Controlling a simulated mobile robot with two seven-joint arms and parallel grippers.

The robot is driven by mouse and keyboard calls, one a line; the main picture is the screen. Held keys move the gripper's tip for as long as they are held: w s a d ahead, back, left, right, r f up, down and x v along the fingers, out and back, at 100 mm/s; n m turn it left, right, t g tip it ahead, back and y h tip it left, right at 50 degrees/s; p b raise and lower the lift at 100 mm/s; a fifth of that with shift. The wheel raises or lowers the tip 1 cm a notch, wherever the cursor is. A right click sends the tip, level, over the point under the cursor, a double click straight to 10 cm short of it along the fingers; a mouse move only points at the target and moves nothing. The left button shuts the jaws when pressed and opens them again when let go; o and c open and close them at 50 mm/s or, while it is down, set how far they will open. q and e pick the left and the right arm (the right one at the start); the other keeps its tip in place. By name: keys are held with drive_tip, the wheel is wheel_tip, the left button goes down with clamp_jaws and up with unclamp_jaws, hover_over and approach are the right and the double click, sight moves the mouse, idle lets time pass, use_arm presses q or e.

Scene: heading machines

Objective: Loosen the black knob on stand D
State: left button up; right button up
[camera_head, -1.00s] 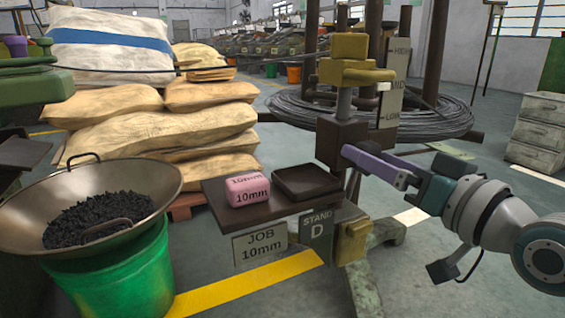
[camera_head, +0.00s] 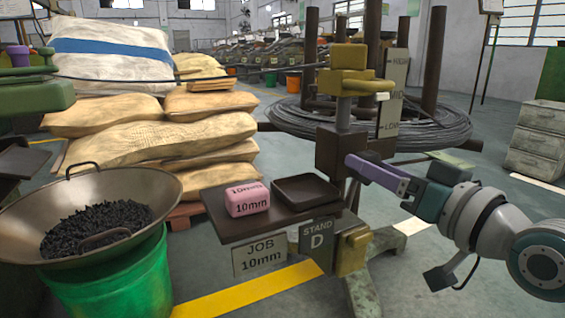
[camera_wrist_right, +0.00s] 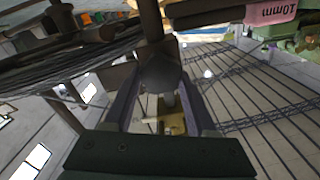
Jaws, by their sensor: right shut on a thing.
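Stand D is the dark brown post block (camera_head: 336,150) with a yellow clamp head (camera_head: 350,84) on a steel rod above it. Its sign (camera_head: 317,240) reads STAND D. My right gripper (camera_head: 352,164), with purple fingers, reaches in from the right against the block's right side. In the right wrist view the black knob (camera_wrist_right: 162,74) sits between the two fingers, and the gripper (camera_wrist_right: 160,95) is shut on it. In the head view the knob is mostly hidden by the fingers. My left gripper is not in view.
A shelf with a pink 10mm block (camera_head: 247,198) and a dark empty tray (camera_head: 305,189) is on the stand's left. A height scale plate (camera_head: 392,95) stands just above my fingers. A wire coil (camera_head: 440,130) lies behind. A wide pan (camera_head: 150,185) is at left.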

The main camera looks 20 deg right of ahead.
drive_tip(key=shift+c, duration=0.9)
drive_tip(key=n+p, duration=0.2)
drive_tip(key=n, duration=0.5)
drive_tip(key=n+p, duration=0.2)
drive_tip(key=n, duration=0.5)
drive_tip(key=n+p, duration=0.2)
drive_tip(key=n, duration=0.5)
drive_tip(key=shift+a+f, duration=0.25)
drive_tip(key=shift+a, duration=0.05)
